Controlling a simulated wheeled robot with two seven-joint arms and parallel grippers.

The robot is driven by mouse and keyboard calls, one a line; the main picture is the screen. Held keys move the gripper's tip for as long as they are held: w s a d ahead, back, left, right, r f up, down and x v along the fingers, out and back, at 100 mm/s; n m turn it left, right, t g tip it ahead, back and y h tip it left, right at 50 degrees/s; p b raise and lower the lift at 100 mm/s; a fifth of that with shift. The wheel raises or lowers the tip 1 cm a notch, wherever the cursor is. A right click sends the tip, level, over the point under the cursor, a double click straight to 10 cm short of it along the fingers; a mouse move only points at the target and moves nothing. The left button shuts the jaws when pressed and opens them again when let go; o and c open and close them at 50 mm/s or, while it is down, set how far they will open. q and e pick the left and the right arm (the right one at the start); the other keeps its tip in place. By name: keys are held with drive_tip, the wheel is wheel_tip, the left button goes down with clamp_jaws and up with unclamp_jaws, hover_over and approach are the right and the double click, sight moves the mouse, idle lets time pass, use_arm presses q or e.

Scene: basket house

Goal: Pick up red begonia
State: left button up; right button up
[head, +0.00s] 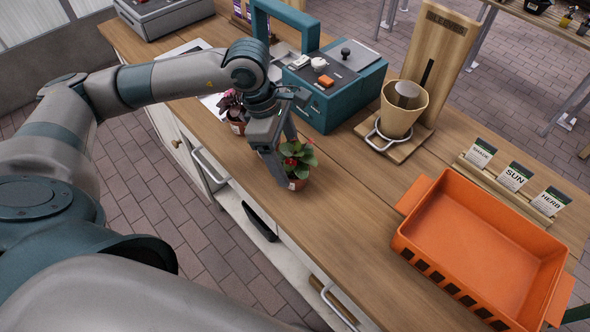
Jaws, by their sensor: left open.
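A small potted plant with green leaves and red blooms, the red begonia (304,160), stands upright in a small brown pot near the front edge of the wooden counter. My left gripper (283,165) reaches down at it from the upper left, open. One finger is at the pot's left side and the other is behind the leaves, partly hidden. I cannot tell whether the fingers touch the pot. My right gripper is not in view.
Another potted plant (236,110) with dark pink leaves stands left of my gripper. An empty orange basket (480,240) sits at the right. A teal box (340,85), a wooden stand with a tan pot (403,110) and a label rack (510,185) stand behind. The counter between begonia and basket is clear.

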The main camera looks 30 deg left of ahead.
sight(294, 167)
use_arm(q)
drive_tip(key=shift+f, duration=0.1)
idle(0.3)
drive_tip(key=shift+p+x, duration=0.9)
drive_tip(key=shift+p, duration=0.1)
drive_tip(key=shift+w+d+f+p, duration=0.1)
drive_tip(key=shift+d+f+p, duration=0.2)
drive_tip(key=shift+f, duration=0.15)
drive_tip(key=shift+w+d+f+p, duration=0.1)
drive_tip(key=shift+d+f+p, duration=0.15)
drive_tip(key=shift+f, duration=0.9)
drive_tip(key=c, duration=1.1)
